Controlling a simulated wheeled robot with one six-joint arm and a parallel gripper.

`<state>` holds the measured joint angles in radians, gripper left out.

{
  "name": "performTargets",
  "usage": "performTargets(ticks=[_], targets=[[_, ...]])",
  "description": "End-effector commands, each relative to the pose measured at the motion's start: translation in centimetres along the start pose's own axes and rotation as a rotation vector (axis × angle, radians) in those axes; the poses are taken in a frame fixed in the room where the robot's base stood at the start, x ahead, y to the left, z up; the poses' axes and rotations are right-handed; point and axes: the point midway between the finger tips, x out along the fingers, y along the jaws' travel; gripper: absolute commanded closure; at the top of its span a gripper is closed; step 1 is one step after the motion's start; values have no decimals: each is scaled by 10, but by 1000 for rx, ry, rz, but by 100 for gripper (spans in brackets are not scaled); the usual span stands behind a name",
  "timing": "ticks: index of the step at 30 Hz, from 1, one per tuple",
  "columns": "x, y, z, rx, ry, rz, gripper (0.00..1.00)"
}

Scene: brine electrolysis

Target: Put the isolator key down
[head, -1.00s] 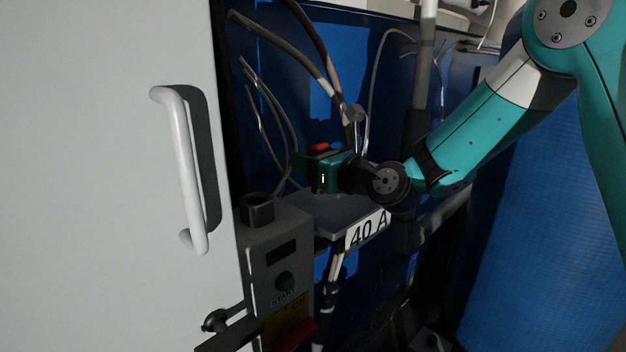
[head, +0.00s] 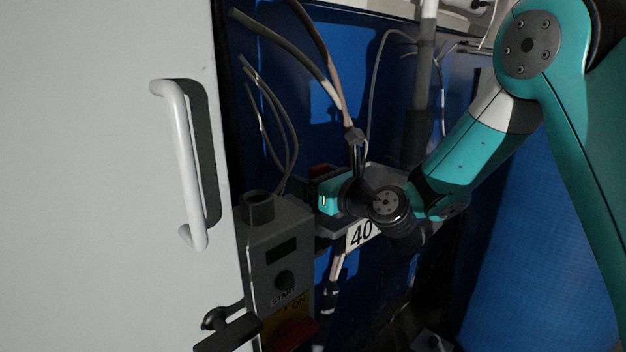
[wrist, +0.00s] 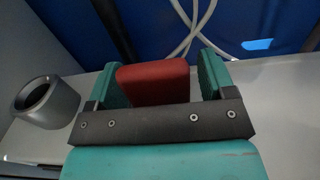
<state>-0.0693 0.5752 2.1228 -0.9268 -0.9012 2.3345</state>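The isolator key, seen as a red block (wrist: 155,84), stands between the two teal finger pads of my gripper (wrist: 165,82) in the wrist view. A narrow gap shows between the block and the right pad; the left pad is close beside it, and I cannot tell if they touch. The fingers are apart. The gripper's dark bar hides the block's lower part, so its contact with the grey surface below is hidden. In the head view, the red key (head: 321,170) shows dimly behind my gripper (head: 328,190), over the grey shelf with the "40" label (head: 361,234).
A grey box with a START button (head: 285,281) and a hollow grey socket (head: 258,208) on top stands left of the gripper. A white door with a handle (head: 186,165) fills the left. Cables (head: 318,60) hang close above the gripper.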

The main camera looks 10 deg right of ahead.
Motion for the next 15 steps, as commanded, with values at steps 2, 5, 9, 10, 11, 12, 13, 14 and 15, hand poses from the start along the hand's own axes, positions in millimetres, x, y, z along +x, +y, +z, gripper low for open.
performTargets(ticks=[2,5,9,10,11,12,13,14,15], targets=[[0,0,0,0,0,0,24],[0,0,5,-1,-1,0,24],[-18,-2,-1,0,0,-4,24],[-24,-1,-2,1,-1,-4,24],[-30,-2,-2,0,-1,-5,24],[-39,-2,-2,0,-1,-4,24],[-46,-2,-3,0,0,-6,24],[-53,-2,-3,0,-1,-5,24],[-63,-1,-3,0,-2,-5,24]])
